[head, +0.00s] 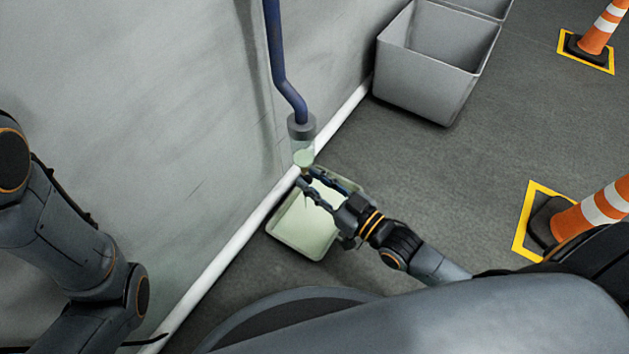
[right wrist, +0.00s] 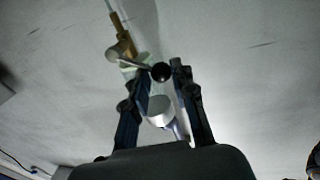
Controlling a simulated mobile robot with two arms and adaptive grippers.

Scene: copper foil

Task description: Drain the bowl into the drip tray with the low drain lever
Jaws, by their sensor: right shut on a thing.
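A small clear bowl (head: 303,153) with a pale green tint hangs under a grey collar (head: 301,128) on a blue pipe (head: 288,92) by the wall. The pale drip tray (head: 300,240) lies on the floor below it; I cannot tell whether it holds liquid. In the right wrist view, a brass drain fitting (right wrist: 122,48) carries a thin drain lever (right wrist: 142,62) with a black ball knob (right wrist: 161,72). My right gripper (head: 306,180), also in the right wrist view (right wrist: 160,76), is shut on the knob. My left arm shows at the left; its gripper is out of view.
The pale wall (head: 130,130) with a white skirting (head: 240,235) runs close beside the tray. Grey bins (head: 425,80) stand at the top right. Orange and white cones (head: 598,207) stand on yellow-edged squares at the right. The dark floor (head: 450,180) between is clear.

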